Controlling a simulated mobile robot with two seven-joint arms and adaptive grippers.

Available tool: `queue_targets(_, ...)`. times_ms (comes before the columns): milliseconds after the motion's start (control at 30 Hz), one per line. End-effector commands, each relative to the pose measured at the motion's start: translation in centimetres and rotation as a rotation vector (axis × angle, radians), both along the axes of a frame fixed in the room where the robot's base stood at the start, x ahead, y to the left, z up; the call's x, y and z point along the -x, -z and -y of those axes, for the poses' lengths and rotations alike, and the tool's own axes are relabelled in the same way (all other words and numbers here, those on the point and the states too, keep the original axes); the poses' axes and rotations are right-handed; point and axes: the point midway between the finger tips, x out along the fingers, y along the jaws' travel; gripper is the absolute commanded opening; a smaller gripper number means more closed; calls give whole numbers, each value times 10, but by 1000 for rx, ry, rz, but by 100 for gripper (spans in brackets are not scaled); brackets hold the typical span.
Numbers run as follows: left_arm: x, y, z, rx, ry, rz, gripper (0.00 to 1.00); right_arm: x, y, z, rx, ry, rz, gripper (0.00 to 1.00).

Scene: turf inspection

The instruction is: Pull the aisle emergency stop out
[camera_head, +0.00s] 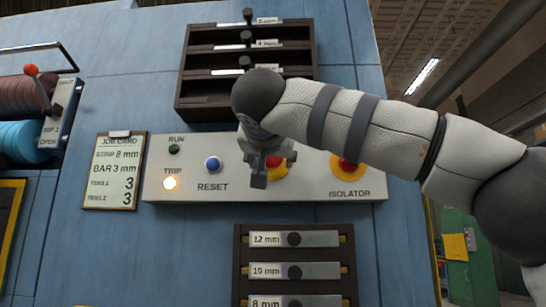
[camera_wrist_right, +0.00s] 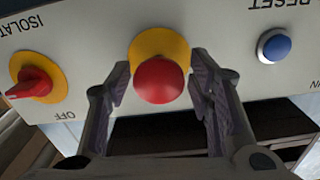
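The emergency stop (camera_wrist_right: 160,80) is a round red button on a yellow disc, upside down in the right wrist view. In the head view its red and yellow edge (camera_head: 281,170) shows, the rest hidden behind my right gripper (camera_head: 262,172). The right wrist view shows my right gripper (camera_wrist_right: 160,72) open, one finger on each side of the red button. A small gap shows on each side; I cannot tell whether either finger touches it. I cannot tell whether the button is in or out. My left gripper is not in view.
The pale control panel (camera_head: 230,190) has a lit TRIP lamp (camera_head: 169,183), a dark green RUN lamp (camera_head: 174,149), a blue RESET button (camera_head: 213,164) and a red-yellow ISOLATOR (camera_head: 347,165). A dark rack (camera_head: 205,100) is above, labelled drawers (camera_head: 294,239) below, a job card (camera_head: 115,170) left.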

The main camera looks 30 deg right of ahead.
Motion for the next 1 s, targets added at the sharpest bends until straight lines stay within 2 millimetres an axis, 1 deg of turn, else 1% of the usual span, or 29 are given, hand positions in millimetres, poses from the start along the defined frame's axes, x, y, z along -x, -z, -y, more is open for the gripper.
queue_targets(267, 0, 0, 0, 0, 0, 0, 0, 1, -1, 1, -1, 0, 4, 56)
queue_targets(367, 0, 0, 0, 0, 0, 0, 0, 7, -3, -4, 1, -1, 7, 56)
queue_targets(467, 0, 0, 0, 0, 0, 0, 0, 27, -3, -15, 3, -2, 8, 56)
queue_targets(600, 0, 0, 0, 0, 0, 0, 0, 60, -2, -36, 1, -3, 6, 56)
queue_targets(733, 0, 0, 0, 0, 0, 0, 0, 85, -1, -51, 0, -2, 4, 56)
queue_targets(867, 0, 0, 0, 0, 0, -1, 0, 99, -1, -60, -1, -1, 3, 56)
queue_targets(1000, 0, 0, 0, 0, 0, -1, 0, 103, -1, -62, 0, 1, 3, 56)
